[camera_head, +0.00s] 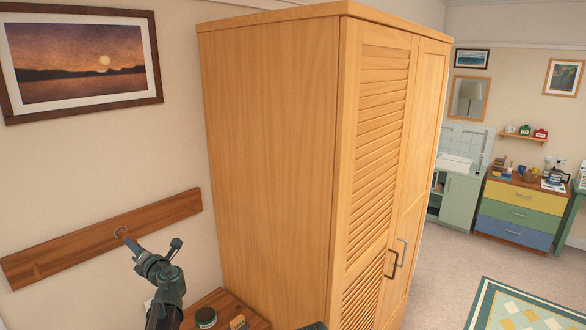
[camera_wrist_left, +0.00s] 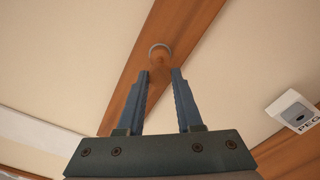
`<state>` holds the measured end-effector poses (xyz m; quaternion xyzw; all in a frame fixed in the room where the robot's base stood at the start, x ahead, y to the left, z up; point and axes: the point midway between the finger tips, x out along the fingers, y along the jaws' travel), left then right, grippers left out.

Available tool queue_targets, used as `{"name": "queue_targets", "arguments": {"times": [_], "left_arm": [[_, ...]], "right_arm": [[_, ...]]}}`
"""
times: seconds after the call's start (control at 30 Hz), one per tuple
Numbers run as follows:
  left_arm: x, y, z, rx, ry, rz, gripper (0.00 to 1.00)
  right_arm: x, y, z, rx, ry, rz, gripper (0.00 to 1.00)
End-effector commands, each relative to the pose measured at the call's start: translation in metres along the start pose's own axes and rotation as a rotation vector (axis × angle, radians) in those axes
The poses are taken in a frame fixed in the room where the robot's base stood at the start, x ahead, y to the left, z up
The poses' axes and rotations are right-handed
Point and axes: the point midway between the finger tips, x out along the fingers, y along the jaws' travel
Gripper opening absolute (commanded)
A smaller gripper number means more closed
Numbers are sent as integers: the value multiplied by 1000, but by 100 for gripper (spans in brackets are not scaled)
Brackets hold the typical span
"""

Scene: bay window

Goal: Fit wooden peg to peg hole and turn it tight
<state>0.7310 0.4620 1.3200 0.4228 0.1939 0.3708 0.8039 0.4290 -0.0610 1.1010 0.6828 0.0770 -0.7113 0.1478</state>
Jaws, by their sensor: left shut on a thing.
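A wooden rail (camera_head: 60,258) is fixed to the wall, with a pale grey ring at the peg hole (camera_head: 119,231). In the left wrist view the ring (camera_wrist_left: 160,49) lies just beyond my fingertips. My left gripper (camera_head: 130,245) reaches up to the rail at this ring. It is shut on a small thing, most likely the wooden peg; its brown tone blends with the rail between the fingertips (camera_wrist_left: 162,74). I cannot tell whether the peg sits in the hole. My right gripper is not in view.
A tall wooden wardrobe (camera_head: 270,140) stands close on the right. Below is a wooden top (camera_head: 218,301) with a dark jar (camera_head: 205,317) and a brush-like item (camera_head: 239,322). A framed picture (camera_head: 82,60) hangs above.

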Motion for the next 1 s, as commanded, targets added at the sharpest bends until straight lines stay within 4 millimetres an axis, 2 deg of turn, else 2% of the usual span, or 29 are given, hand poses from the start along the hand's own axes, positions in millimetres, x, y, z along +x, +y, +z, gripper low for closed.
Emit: {"name": "queue_targets", "arguments": {"times": [0.13, 0.33, 0.37, 0.5, 0.57, 0.83, 1.0], "left_arm": [[2, 0, 0, 77, 2, 0, 0], [2, 0, 0, 82, 2, 0, 0], [2, 0, 0, 82, 2, 0, 36], [1, 0, 0, 81, 1, 0, 62], [1, 0, 0, 80, 1, 0, 70], [0, 0, 0, 80, 1, 0, 70], [-12, 0, 0, 80, -1, -1, 70]], "right_arm": [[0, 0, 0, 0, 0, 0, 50], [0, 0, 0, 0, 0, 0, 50], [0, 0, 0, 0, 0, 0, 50], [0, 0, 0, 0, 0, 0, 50], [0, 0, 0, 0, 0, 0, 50], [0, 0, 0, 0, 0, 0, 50], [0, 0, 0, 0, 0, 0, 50]]}}
